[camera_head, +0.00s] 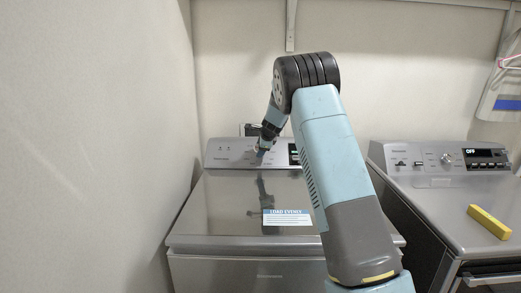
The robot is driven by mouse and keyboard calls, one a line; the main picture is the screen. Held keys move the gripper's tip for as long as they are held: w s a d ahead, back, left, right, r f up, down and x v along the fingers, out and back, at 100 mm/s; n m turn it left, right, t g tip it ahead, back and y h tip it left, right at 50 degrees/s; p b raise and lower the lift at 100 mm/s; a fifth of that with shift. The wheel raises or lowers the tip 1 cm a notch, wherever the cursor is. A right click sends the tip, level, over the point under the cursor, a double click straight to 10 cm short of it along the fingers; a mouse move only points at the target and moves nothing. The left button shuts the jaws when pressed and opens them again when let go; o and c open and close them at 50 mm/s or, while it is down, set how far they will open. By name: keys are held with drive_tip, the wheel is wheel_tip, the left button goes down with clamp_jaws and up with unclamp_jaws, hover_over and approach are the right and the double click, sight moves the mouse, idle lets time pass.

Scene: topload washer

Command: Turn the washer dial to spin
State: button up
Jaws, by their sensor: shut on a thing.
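The topload washer (225,215) stands ahead with its lid closed. Its control panel (226,150) runs along the back. My gripper (261,153) reaches down to the middle of that panel. It is shut on a small knob there, which I take to be the washer dial; the fingers hide most of it. The dial's setting is too small and covered to read. My blue arm covers the right part of the panel.
A second appliance (430,190) stands on the right, with a knob and a display reading OFF. A yellow block (489,222) lies on its top. A label (287,218) is on the washer lid. Walls close in at left and behind.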

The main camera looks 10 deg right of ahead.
drive_tip(key=o, duration=1.1)
drive_tip(key=shift+c, duration=0.2)
drive_tip(key=v, duration=1.3)
drive_tip(key=shift+s+r, duration=0.2)
drive_tip(key=shift+s, duration=0.1)
